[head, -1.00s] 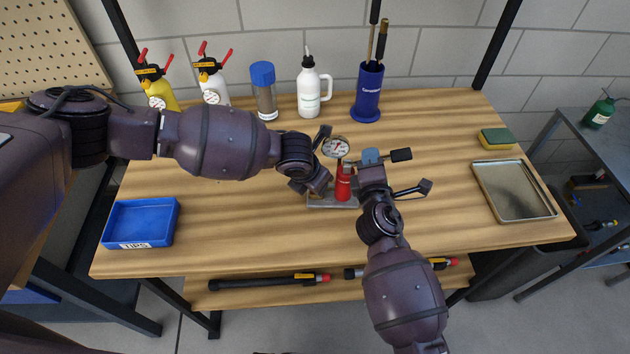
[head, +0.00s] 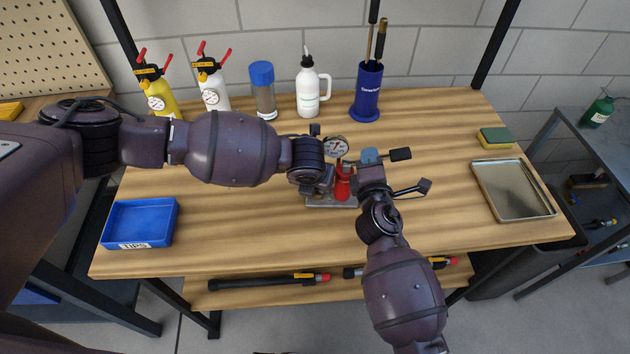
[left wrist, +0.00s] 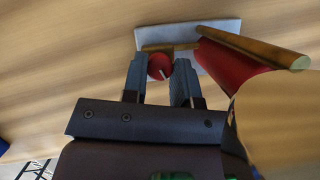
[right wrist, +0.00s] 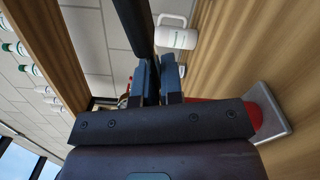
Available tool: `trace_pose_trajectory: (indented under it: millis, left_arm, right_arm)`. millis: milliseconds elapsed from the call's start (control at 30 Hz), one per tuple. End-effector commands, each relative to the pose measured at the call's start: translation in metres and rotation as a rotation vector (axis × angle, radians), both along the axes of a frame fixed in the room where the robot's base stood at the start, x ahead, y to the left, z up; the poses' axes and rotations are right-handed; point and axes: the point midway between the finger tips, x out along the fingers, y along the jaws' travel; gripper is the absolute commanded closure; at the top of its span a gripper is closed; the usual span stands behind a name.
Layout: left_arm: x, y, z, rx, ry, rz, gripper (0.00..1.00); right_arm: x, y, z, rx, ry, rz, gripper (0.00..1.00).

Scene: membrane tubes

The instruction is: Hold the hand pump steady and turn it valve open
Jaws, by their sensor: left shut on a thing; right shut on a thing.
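The hand pump has a red body (head: 343,185), a round white-faced gauge (head: 335,147) and a grey base plate (head: 332,201) flat on the bench. Its red body also shows in the left wrist view (left wrist: 232,72). A round red valve knob (left wrist: 160,66) with a white mark sits low beside the body. My left gripper (left wrist: 158,78) is shut on this knob, one finger on each side; the left wrist hides it in the head view. My right gripper (head: 370,158) is shut at the pump's top, apparently on its dark handle (head: 399,154). The exact contact is hidden.
A blue tray (head: 112,224) is at the left, and a metal tray (head: 478,187) and sponge (head: 495,137) at the right. Bottles and a blue holder (head: 367,95) stand along the back. The bench front is clear.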

Motion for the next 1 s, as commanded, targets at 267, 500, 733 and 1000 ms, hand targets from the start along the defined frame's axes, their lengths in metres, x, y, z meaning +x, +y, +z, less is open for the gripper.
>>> trace_pose_trajectory:
  millis: [267,500,733,1000]
  left_arm:
    - [0.0,0.0,0.0,-0.001,-0.001,-0.001,0.47]
    - [0.0,0.0,0.001,0.0,-0.001,-0.002,0.47]
    - [-0.005,0.002,0.016,-0.001,-0.002,-0.004,0.47]
    - [-0.023,0.006,0.06,-0.001,-0.003,-0.004,0.47]
  right_arm:
    - [0.0,0.0,0.0,0.0,0.001,0.0,1.0]
    - [0.0,0.0,0.0,0.0,0.001,0.0,1.0]
    - [0.0,0.0,0.0,0.0,0.001,0.0,1.0]
    - [0.0,0.0,0.0,0.0,0.001,-0.001,1.0]
